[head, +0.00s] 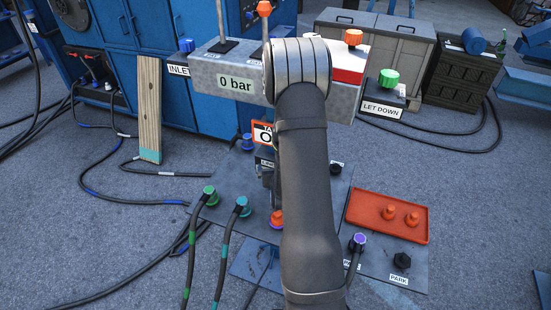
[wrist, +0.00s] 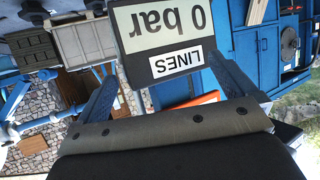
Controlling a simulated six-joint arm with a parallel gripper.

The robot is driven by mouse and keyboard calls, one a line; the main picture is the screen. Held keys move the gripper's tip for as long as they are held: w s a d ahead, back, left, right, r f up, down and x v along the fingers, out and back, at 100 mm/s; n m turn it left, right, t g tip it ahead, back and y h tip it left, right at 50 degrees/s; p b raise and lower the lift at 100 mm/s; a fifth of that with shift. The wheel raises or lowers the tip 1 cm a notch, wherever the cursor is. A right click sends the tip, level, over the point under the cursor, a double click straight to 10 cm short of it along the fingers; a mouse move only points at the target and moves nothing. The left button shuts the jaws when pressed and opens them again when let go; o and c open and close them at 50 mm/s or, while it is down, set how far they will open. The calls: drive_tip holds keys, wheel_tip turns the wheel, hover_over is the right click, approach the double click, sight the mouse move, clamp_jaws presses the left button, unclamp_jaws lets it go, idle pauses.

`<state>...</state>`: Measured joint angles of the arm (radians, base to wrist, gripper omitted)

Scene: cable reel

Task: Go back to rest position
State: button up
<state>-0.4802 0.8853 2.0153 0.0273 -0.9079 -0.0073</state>
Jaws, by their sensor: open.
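My arm runs up the middle of the head view and hides part of the bench behind it. My gripper, in the wrist view (wrist: 165,78), has its two fingers spread wide. A sign reading "0 bar" and "LINES" (wrist: 176,66) shows upside down beyond and between the fingers, with nothing seen gripped. In the head view the gripper is mostly hidden by the arm. A grey block with a "0 bar" display (head: 225,80) stands behind the arm, with levers on top.
A dark floor panel carries green (head: 210,191) and teal (head: 243,203) cable plugs, and an orange cap (head: 277,220). A red tray (head: 365,219) with two orange pieces lies right. A wooden plank (head: 149,105) leans on blue cabinets.

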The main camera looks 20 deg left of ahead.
idle(0.3)
drive_tip(key=v, duration=1)
